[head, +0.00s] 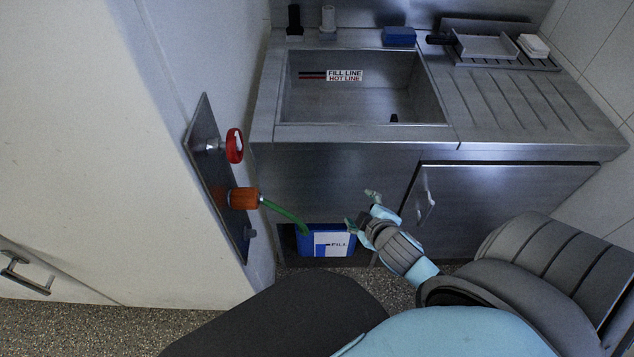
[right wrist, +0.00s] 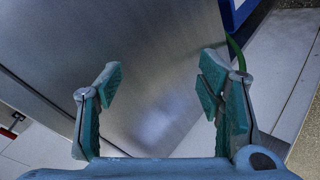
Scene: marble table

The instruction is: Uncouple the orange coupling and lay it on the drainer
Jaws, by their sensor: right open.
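The orange coupling (head: 244,198) sits on the wall plate (head: 219,170) at the left in the head view. A green hose (head: 286,214) runs from it down to the blue container. The drainer (head: 520,98) is the ribbed steel surface right of the sink. My right gripper (head: 360,208) is open and empty in front of the sink cabinet, right of the coupling and apart from it. In the right wrist view its open fingers (right wrist: 158,90) face a steel panel with nothing between them. My left gripper is not in view.
A red valve wheel (head: 234,146) is just above the coupling. The blue container (head: 327,241) stands low under the sink (head: 352,95). A rack with a tray (head: 486,46) and a white block (head: 534,45) occupies the drainer's back; its front is clear.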

